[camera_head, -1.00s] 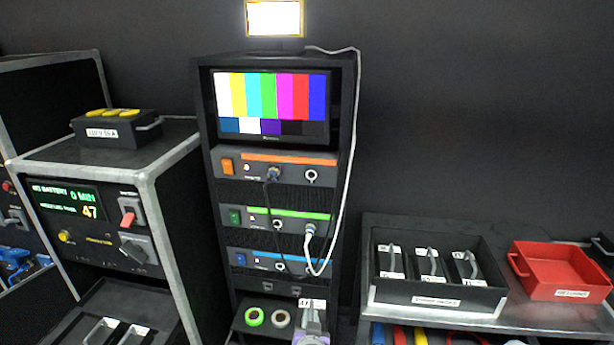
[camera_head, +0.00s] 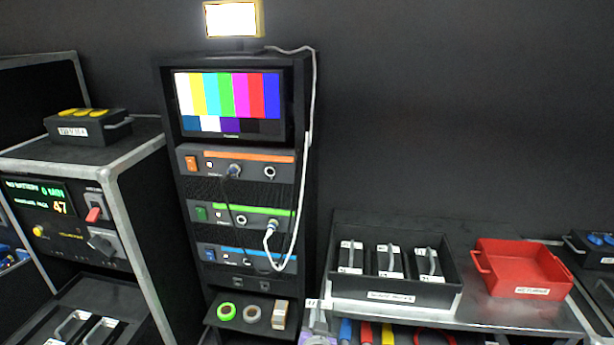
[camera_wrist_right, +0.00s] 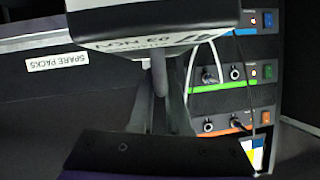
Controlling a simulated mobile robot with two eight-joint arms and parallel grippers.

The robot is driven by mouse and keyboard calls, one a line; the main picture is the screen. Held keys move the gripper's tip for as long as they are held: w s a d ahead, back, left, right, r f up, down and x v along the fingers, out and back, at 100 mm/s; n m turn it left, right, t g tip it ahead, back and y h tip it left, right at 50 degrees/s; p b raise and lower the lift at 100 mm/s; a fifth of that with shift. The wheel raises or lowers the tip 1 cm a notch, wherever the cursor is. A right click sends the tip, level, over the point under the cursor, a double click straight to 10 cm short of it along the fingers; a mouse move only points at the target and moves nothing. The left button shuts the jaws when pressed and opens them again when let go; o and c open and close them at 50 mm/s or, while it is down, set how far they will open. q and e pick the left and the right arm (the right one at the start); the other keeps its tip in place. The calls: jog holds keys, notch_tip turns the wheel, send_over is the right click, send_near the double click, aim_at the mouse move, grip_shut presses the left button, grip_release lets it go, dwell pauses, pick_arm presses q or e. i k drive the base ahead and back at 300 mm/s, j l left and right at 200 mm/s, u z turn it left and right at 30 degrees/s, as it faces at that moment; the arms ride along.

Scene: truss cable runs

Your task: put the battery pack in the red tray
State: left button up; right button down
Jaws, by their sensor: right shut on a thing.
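The red tray (camera_head: 523,268) sits on the bench at the right and looks empty, with a white label on its front. My right gripper (camera_head: 318,320) shows at the bottom edge, left of the bench. In the right wrist view, its fingers (camera_wrist_right: 162,90) are shut on the handle of a battery pack (camera_wrist_right: 130,30) with a white label. The pack fills the top of that view and is cut off by its edge. In the head view the held pack is small and mostly hidden. My left gripper is not in view.
A black spare packs tray (camera_head: 395,301) holds three handled packs, left of the red tray. The equipment rack (camera_head: 313,200) stands left of the bench, with tape rolls (camera_head: 229,311) on its low shelf. A black case (camera_head: 590,252) stands right of the red tray.

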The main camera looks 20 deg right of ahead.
aim_at(516, 275)
jog(key=k+l, duration=0.15)
jog(key=l, duration=0.3)
jog(key=k+l+z, duration=0.1)
jog(key=l, duration=0.4)
jog(key=k+l, duration=0.1)
jog(key=l, duration=0.35)
jog(key=k+l, duration=0.1)
jog(key=l, duration=0.4)
jog(key=k+l+z, duration=0.1)
jog(key=l, duration=0.35)
jog(key=l+z, duration=0.1)
jog(key=l, duration=1.65)
